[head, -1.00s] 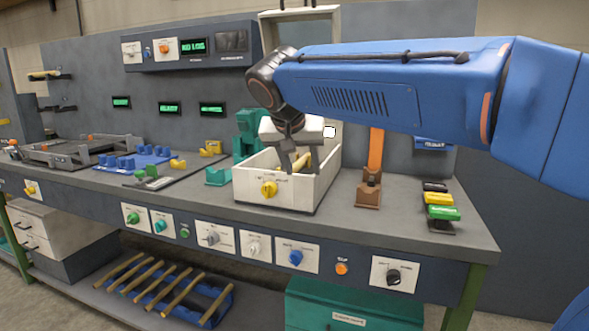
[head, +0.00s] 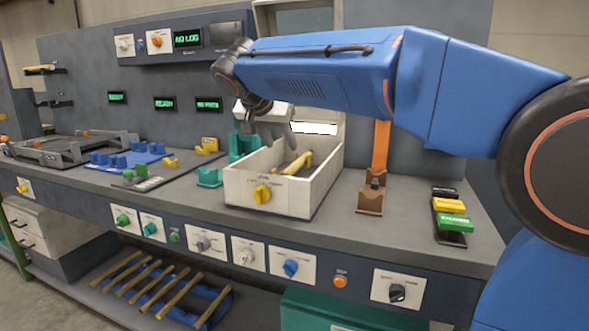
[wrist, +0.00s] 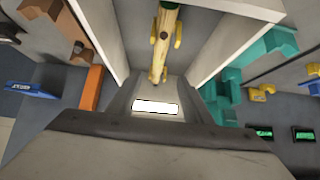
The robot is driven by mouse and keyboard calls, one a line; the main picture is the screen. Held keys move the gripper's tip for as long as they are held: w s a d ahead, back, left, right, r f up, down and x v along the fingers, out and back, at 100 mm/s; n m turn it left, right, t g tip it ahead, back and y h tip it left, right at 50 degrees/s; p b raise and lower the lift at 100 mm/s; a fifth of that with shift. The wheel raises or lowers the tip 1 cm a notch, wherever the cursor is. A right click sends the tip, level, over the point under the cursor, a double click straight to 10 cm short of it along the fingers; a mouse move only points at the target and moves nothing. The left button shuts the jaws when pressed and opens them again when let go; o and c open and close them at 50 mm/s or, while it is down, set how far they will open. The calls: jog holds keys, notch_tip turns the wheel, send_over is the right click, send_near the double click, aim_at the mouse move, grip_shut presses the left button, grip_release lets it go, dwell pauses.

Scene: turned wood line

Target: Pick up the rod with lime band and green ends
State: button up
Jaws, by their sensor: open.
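My gripper (head: 277,143) is open and empty, above the back left part of the box, apart from the piece.
A teal stand (head: 209,177) is left of the box. A brown holder with an orange strip (head: 371,195) is right of it. Coloured blocks (head: 452,206) stand at the bench's right end. A teal cabinet (head: 330,315) is below the bench.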

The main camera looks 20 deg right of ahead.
aim_at(293, 165)
jog(key=x, duration=1.3)
jog(key=shift+d+f, duration=0.15)
jog(key=shift+f, duration=0.05)
grip_shut()
